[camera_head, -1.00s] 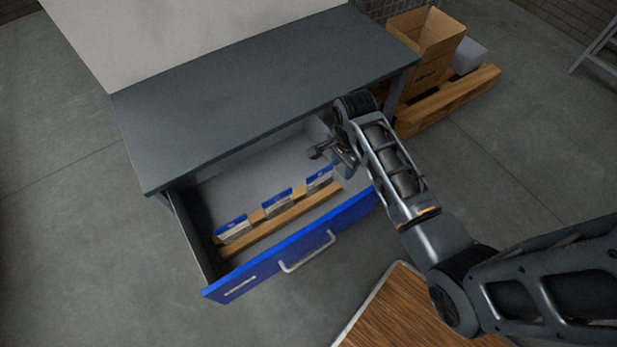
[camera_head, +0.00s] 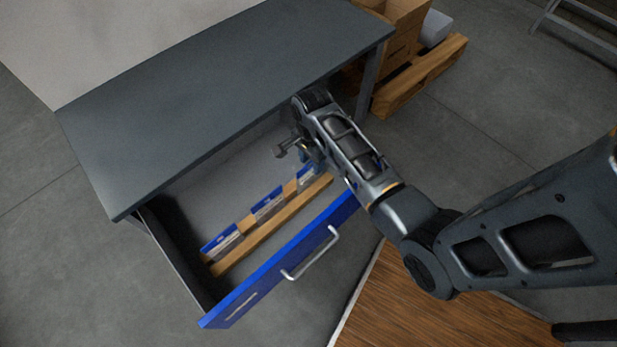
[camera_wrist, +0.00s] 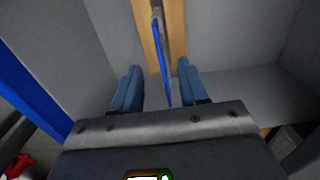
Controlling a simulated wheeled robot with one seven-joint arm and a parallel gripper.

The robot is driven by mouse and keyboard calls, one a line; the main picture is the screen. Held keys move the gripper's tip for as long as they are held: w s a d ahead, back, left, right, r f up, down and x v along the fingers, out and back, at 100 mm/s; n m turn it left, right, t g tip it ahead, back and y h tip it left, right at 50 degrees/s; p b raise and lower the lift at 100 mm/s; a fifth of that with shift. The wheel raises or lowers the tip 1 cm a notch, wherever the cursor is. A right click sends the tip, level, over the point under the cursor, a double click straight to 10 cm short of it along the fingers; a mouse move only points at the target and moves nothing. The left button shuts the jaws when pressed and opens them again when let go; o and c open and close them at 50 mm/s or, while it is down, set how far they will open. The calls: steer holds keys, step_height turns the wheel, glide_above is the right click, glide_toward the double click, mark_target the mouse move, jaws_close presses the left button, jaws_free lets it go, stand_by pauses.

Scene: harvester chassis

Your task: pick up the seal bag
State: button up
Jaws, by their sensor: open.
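Several blue-and-white seal bags stand in a row along a wooden rack (camera_head: 262,235) in the open drawer: one at the left (camera_head: 220,242), one in the middle (camera_head: 267,205), one at the right (camera_head: 307,177). My gripper (camera_head: 297,155) is low in the drawer at the right bag and partly covers it. In the wrist view my gripper (camera_wrist: 160,68) is open, with one blue finger on each side of a thin upright seal bag (camera_wrist: 160,45), seen edge-on. A gap shows between the bag and each finger. How deep the fingers reach is unclear.
The blue drawer front (camera_head: 270,270) with its metal handle (camera_head: 312,255) stands close beside my arm. The grey bench top (camera_head: 220,95) overhangs the drawer's rear. A cardboard box (camera_head: 400,25) sits on a pallet (camera_head: 420,75) behind. The drawer floor behind the bags is clear.

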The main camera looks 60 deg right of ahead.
mark_target(310, 169)
steer(key=f+b, duration=0.1)
steer(key=f, duration=0.4)
steer(key=shift+w+f, duration=0.15)
steer(key=shift+w, duration=0.05)
jaws_close()
